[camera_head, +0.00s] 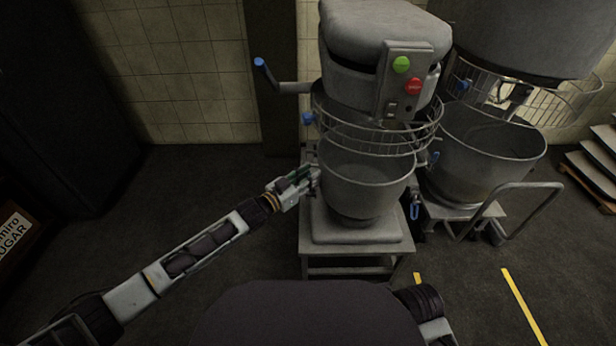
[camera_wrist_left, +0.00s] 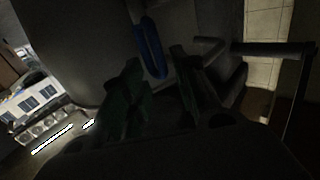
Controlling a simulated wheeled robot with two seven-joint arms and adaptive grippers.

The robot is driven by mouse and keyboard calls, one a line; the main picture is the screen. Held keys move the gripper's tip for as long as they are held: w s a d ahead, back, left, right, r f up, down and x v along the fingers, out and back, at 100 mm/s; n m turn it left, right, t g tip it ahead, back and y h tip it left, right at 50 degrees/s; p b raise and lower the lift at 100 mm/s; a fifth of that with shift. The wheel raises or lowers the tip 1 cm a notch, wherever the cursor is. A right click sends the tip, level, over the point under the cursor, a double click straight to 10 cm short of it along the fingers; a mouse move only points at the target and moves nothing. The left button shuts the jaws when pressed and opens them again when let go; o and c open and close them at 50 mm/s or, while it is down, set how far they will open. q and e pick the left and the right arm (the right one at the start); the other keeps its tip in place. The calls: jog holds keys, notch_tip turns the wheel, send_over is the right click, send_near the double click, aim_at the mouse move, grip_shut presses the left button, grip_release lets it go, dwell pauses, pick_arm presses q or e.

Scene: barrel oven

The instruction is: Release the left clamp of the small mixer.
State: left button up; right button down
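The small mixer (camera_head: 390,35) stands in the middle of the head view, its steel bowl (camera_head: 365,185) under a wire guard. My left gripper (camera_head: 314,178) is at the left side of the bowl. In the left wrist view its two dark green fingers (camera_wrist_left: 157,62) are apart with a gap between them. The blue loop handle of the left clamp (camera_wrist_left: 150,48) shows just beyond that gap, close to the fingertips; I cannot tell whether they touch. The gripper hides this clamp in the head view. My right gripper is out of view.
A blue-tipped lever (camera_head: 262,64) and a blue knob (camera_head: 307,118) stick out on the mixer's left. A larger mixer bowl (camera_head: 485,150) stands close on the right, with a bent metal handle (camera_head: 535,186) in front. The floor left of the mixer is clear.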

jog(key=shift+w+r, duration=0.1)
pick_arm(q)
jog(key=shift+c, duration=0.8)
grip_shut()
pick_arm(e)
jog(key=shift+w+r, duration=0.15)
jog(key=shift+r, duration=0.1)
pick_arm(q)
jog(key=shift+s, duration=0.1)
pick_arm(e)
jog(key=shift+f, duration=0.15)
